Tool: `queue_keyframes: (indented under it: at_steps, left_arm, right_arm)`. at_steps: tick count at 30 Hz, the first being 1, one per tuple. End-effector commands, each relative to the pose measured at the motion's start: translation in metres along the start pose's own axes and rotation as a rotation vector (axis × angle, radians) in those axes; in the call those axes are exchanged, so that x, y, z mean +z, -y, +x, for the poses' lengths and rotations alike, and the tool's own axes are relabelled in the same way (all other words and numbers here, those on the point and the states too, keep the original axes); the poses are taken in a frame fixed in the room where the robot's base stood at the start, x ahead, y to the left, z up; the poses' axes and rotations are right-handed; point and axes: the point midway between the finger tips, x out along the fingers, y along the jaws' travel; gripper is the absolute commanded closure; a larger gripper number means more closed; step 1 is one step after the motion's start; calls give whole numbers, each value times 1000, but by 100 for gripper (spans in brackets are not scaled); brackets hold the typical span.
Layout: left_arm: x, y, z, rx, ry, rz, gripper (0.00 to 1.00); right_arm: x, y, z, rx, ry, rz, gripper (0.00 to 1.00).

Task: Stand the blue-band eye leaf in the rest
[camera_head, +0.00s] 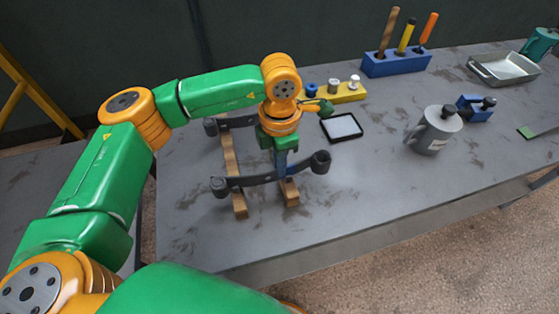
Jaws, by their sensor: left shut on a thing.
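A dark curved leaf (246,182) with a rolled eye at each end spans two wooden bars, the left bar (239,203) and the right bar (291,197). My left gripper (281,170) reaches down from above and is shut on this leaf near its middle. A blue patch shows at the grip; I cannot tell whether it is the leaf's band. A second dark leaf (238,122) lies farther back, partly hidden behind my left wrist. I cannot make out a band on it, nor whether the front leaf touches the bars. My right gripper is not in view.
A yellow block with pegs (346,94) and a black-framed pad (342,127) lie just right of my wrist. A grey jug (434,134), a blue tool holder (397,64) and a metal tray (503,69) stand farther right. The front table is clear.

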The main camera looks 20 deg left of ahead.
Motion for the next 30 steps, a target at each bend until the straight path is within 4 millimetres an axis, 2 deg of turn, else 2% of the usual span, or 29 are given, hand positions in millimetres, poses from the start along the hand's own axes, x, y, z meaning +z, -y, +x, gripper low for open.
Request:
queue_keyframes:
  at_steps: [12,15,17,23,25,29,30]
  left_arm:
    - [0,0,3,1,2,0,100]
    - [0,0,3,1,2,0,70]
    - [0,0,3,1,1,0,56]
    - [0,0,4,0,1,0,56]
    - [0,0,4,-1,-2,0,43]
    - [0,0,4,0,-1,0,8]
    - [0,0,4,0,-1,0,6]
  right_arm:
    - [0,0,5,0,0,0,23]
    - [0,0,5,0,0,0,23]
    - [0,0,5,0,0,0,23]
    - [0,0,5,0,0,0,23]
    - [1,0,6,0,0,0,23]
    - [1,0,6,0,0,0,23]
    - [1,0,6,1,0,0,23]
